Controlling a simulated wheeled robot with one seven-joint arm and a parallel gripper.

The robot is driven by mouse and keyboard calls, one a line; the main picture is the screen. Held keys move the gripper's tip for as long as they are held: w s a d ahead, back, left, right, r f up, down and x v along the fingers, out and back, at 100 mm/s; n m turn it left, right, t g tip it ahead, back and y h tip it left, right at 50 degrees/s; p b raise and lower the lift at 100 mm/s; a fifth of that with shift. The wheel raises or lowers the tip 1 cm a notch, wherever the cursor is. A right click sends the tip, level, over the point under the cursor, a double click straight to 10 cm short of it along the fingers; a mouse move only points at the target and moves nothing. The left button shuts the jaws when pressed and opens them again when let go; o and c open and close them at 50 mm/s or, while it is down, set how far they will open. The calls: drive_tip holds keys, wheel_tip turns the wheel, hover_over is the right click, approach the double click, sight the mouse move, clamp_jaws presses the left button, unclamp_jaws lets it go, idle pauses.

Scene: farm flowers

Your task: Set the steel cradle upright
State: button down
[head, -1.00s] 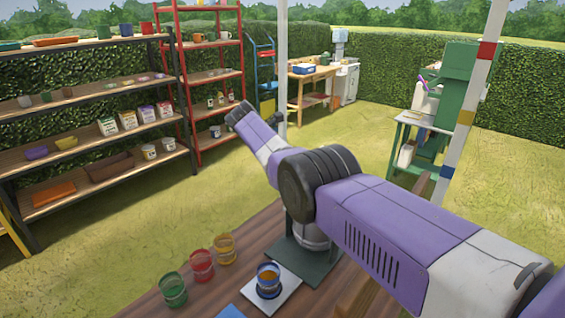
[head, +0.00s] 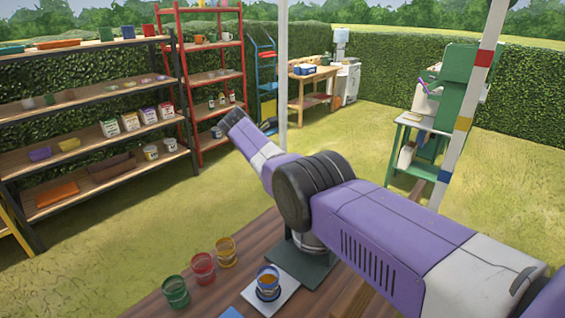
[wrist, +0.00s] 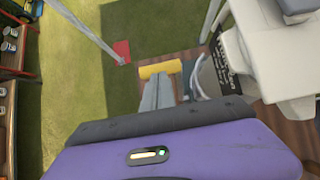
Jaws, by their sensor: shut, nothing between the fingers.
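My gripper (wrist: 158,94) shows in the wrist view as grey fingers beyond the purple hand. It is shut and holds nothing. In the head view the fingers cannot be made out; my purple and white arm crosses the middle and right. I cannot clearly identify the steel cradle in either view. Part of the table lies behind my arm in the head view. A grey metal cylinder (head: 309,240) stands on a dark base there, partly hidden by the arm. In the wrist view a yellow roller-shaped thing (wrist: 160,69) lies just beyond the fingers.
Green (head: 175,291), red (head: 202,267) and yellow (head: 226,252) jars stand on the wooden table (head: 180,264). Another jar (head: 268,281) stands on a white tile (head: 286,296). A post (head: 282,70) rises behind the table. Shelves (head: 105,85) line the left; grass (head: 120,225) is open between.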

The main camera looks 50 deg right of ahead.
drive_tip(key=a+r+b, duration=0.1)
drive_tip(key=a+r, duration=0.2)
drive_tip(key=r, duration=0.7)
drive_tip(key=shift+r, duration=0.2)
